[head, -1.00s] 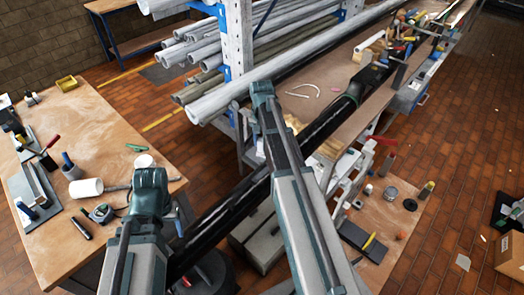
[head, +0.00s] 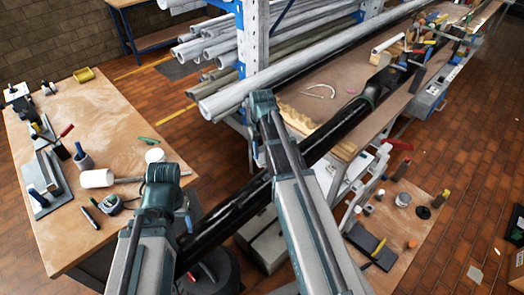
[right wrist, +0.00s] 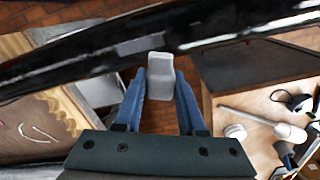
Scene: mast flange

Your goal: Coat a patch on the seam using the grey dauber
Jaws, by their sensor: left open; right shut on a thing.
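The long black mast (head: 325,140) runs diagonally through the head view, and it crosses the top of the right wrist view (right wrist: 80,62). A paler, greyish patch (right wrist: 138,46) shows on it; I cannot tell whether this is the seam, a coating or a reflection. My right gripper (right wrist: 160,95) is shut on the grey dauber (right wrist: 159,75), whose block-like end lies at the mast's lower edge in the right wrist view. Whether it touches is unclear. In the head view the right arm hides the dauber. My left gripper (head: 187,218) is open beside the mast, mostly hidden by its wrist.
Grey pipes (head: 215,50) lie on a rack behind the mast. A lower board (head: 410,230) at right carries small jars and a dark block.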

